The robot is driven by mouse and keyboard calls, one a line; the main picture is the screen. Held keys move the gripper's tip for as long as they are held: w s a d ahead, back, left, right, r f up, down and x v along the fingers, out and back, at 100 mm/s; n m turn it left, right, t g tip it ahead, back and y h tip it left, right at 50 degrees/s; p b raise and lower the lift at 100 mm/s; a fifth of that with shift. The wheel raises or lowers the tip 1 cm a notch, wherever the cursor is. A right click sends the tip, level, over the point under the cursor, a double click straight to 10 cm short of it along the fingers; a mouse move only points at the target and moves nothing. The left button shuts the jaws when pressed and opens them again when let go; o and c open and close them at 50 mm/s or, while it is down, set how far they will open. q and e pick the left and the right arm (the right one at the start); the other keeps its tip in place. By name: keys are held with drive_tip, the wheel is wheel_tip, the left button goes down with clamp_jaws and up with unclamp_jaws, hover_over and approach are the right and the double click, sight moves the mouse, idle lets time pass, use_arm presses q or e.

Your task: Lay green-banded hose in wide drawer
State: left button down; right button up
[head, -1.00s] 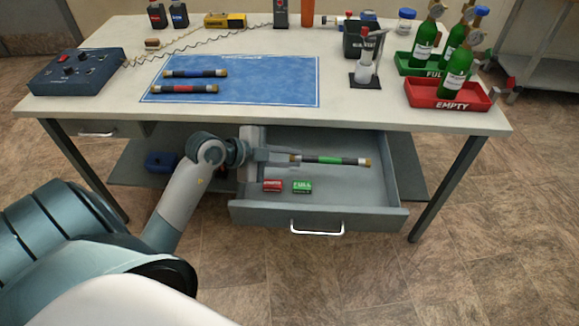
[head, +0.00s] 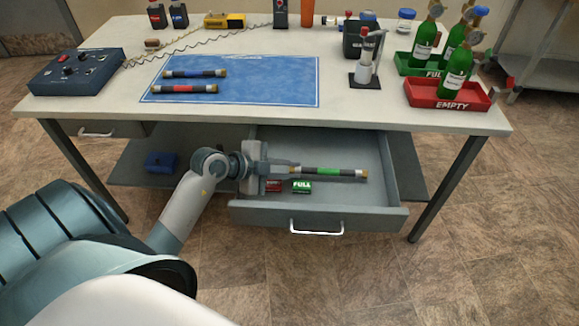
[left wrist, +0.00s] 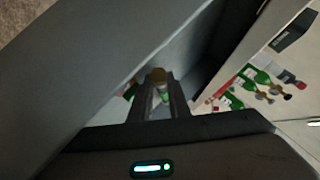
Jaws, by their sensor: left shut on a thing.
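The green-banded hose (head: 340,172) is a short dark tube with a green middle band and brass ends. My left gripper (head: 290,170) is shut on its left end, inside the open wide drawer (head: 375,200). The hose lies level, left to right, over the drawer's floor; I cannot tell whether it touches the floor. In the left wrist view the hose (left wrist: 160,90) shows between the fingers (left wrist: 158,100), its brass end toward the camera. My right gripper is not in view.
In the drawer, a green block (head: 302,187) and a partly hidden red block (head: 274,186) lie near the front. On the table, a blue-banded hose (head: 195,73) and a red-banded hose (head: 185,89) lie on the blue mat (head: 270,80). The table edge (head: 270,118) overhangs the drawer's back.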

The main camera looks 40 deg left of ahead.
use_arm(q)
drive_tip(key=shift+f, duration=0.2)
drive_tip(key=c, duration=1.9)
unclamp_jaws()
drive_tip(key=shift+c, duration=0.2)
drive_tip(key=shift+r, duration=0.1)
drive_tip(key=shift+a+r, duration=0.1)
drive_tip(key=shift+r, duration=0.45)
drive_tip(key=v, duration=1.2)
drive_tip(key=shift+f, duration=0.1)
